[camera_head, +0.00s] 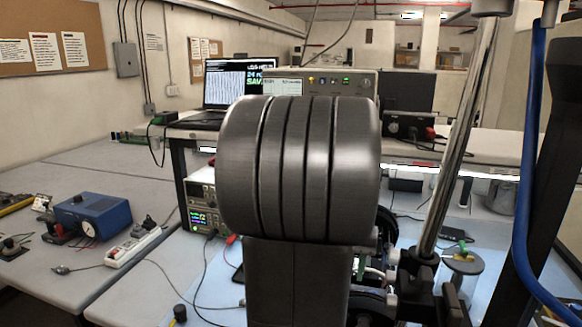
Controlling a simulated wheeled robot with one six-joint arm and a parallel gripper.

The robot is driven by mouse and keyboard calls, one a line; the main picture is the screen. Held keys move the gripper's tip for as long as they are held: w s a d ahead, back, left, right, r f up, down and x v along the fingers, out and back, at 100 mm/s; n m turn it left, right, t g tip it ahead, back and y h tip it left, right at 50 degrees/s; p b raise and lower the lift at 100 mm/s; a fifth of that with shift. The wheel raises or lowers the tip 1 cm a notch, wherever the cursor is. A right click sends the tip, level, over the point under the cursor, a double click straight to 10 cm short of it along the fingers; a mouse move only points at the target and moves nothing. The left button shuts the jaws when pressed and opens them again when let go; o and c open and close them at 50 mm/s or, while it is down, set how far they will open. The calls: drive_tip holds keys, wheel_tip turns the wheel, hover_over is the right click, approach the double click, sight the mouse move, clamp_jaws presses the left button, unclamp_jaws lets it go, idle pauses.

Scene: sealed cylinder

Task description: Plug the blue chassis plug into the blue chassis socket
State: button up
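I cannot make out the blue chassis plug or the blue chassis socket in this view. A thick blue cable (527,165) hangs down the right side, bends near the bottom and leaves the picture; no plug shows on it. A large dark ribbed cylinder on a wide dark column fills the middle and hides much of the bench behind it; it looks like part of my own arm. I see no gripper fingers.
A slanted steel rod (462,135) crosses the right side. A spool-like stand (463,268) is beside it. Left, a blue box (92,215) and white power strip (134,243) sit on the bench. Behind are a laptop (240,82) and instruments (320,83). Thin cables lie around.

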drive_tip(key=shift+f+b, duration=0.6)
drive_tip(key=shift+f, duration=0.95)
drive_tip(key=shift+r+p, duration=0.1)
drive_tip(key=shift+p, duration=0.3)
clamp_jaws()
drive_tip(key=shift+r+p, duration=2.7)
drive_tip(key=shift+r, duration=0.3)
